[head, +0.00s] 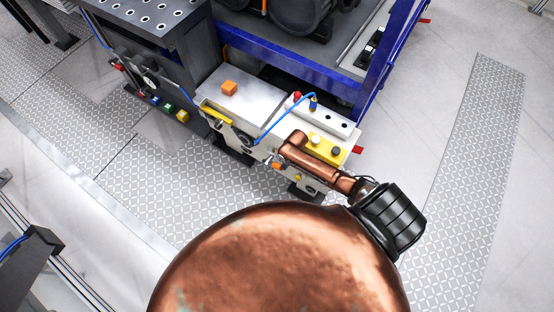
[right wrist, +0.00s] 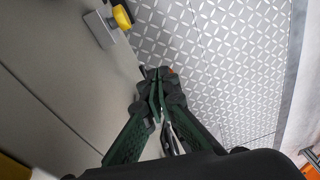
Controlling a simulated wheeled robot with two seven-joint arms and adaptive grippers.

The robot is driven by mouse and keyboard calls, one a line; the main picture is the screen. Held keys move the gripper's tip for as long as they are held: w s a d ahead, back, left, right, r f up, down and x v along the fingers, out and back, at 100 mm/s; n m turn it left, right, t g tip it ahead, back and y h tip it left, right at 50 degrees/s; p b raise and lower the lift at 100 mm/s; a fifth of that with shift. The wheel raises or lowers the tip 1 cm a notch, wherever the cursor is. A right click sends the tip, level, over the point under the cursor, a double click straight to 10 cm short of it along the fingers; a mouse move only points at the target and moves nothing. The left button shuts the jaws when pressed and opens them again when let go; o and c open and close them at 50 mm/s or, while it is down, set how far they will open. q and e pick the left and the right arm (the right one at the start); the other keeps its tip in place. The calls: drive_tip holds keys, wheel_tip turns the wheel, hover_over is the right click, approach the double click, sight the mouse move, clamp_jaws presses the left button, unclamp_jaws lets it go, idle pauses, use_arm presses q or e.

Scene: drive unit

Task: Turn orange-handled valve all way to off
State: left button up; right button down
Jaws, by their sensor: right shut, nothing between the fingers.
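A small orange part (head: 276,166), which looks like the valve handle, shows at the front side of the pale unit (head: 240,122) in the head view. My copper right forearm reaches to just beside it and hides part of that side. In the right wrist view my right gripper (right wrist: 158,80) has its dark green fingers shut and empty. A sliver of orange (right wrist: 171,70) shows right at the fingertips; I cannot tell whether they touch it. The handle's angle and the off mark cannot be made out. My left gripper is not in view.
An orange block (head: 229,88) lies on the unit's top. A blue cable (head: 283,112) arches over it, near a yellow button box (head: 325,148). A blue frame (head: 300,68) stands behind. A yellow knob (right wrist: 122,17) sticks out near the gripper. Patterned floor plates at the right are clear.

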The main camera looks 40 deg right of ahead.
drive_tip(key=w+r+n, duration=0.1)
drive_tip(key=w+r, duration=0.6)
drive_tip(key=r, duration=0.4)
drive_tip(key=b, duration=0.3)
hover_over(275, 163)
drive_tip(key=w, duration=0.2)
wheel_tip(275, 163, down, 9)
drive_tip(key=shift+s+d+f+n+g, duration=0.1)
drive_tip(key=shift+s+f+n+g, duration=0.1)
drive_tip(key=shift+s+f, duration=0.25)
drive_tip(key=shift+s+d+f+n+g, duration=0.1)
drive_tip(key=shift+s+f+g, duration=0.15)
drive_tip(key=shift+f, duration=0.4)
drive_tip(key=shift+s+f, duration=0.35)
drive_tip(key=shift+f, duration=0.15)
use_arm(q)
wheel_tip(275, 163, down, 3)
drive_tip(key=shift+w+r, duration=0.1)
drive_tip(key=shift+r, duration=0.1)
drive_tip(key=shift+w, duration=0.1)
use_arm(e)
drive_tip(key=shift+a, duration=0.1)
